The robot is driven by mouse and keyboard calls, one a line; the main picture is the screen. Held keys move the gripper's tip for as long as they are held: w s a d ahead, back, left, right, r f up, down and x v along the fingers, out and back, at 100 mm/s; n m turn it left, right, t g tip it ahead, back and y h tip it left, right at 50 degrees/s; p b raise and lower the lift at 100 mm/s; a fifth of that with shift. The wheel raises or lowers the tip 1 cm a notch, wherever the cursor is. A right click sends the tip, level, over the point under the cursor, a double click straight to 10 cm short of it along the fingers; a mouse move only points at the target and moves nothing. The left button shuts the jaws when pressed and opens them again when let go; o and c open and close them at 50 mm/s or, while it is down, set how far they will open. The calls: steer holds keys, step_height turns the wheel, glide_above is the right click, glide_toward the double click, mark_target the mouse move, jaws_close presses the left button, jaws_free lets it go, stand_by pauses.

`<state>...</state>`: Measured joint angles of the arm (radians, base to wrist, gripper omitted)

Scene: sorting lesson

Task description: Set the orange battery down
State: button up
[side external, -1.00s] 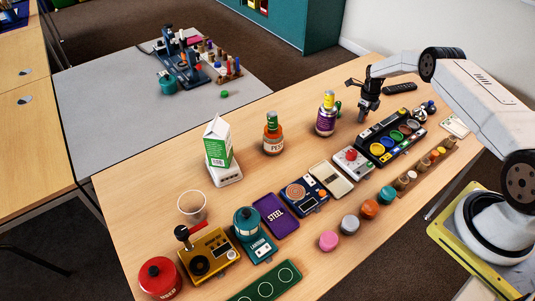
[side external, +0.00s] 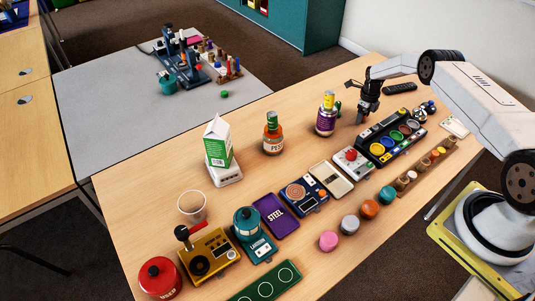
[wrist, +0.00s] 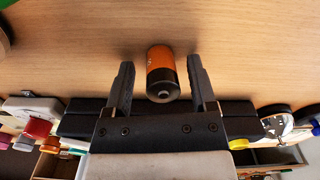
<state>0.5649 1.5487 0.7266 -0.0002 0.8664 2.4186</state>
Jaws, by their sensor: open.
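My gripper (wrist: 160,72) is open. Its two black fingers stand on either side of the battery, with a gap showing at each side. In the side view my gripper (side external: 361,119) is low over the far part of the table, behind the black tray with coloured cups.
The black tray (side external: 360,143) stands close in front of my gripper. A purple-labelled bottle (side external: 326,120) is to its left, and a dark remote (side external: 399,88) lies behind to the right. Bare table (side external: 290,98) shows behind the bottles.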

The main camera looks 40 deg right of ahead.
steer(key=shift+r, duration=0.1)
step_height(320, 180, up, 12)
stand_by(0.9)
steer(key=shift+a+r, duration=0.1)
stand_by(0.4)
steer(key=s+a+r+n+t, duration=0.1)
steer(key=s+a+r+n, duration=0.2)
steer(key=a+r+n, duration=0.5)
steer(key=s+a+r+n, duration=0.2)
steer(key=a+r+n, duration=0.2)
steer(key=a+n, duration=0.7)
steer(key=s+a+r+n, duration=0.1)
steer(key=s+a+n, duration=0.5)
steer(key=s+n, duration=0.1)
steer(key=s+a+r+n+t, duration=0.1)
steer(key=s+a+n, duration=0.5)
steer(key=s+n, duration=0.2)
steer(key=shift+s+a+r+t, duration=0.3)
steer(key=shift+s+a+r, duration=0.1)
steer(key=shift+s, duration=0.8)
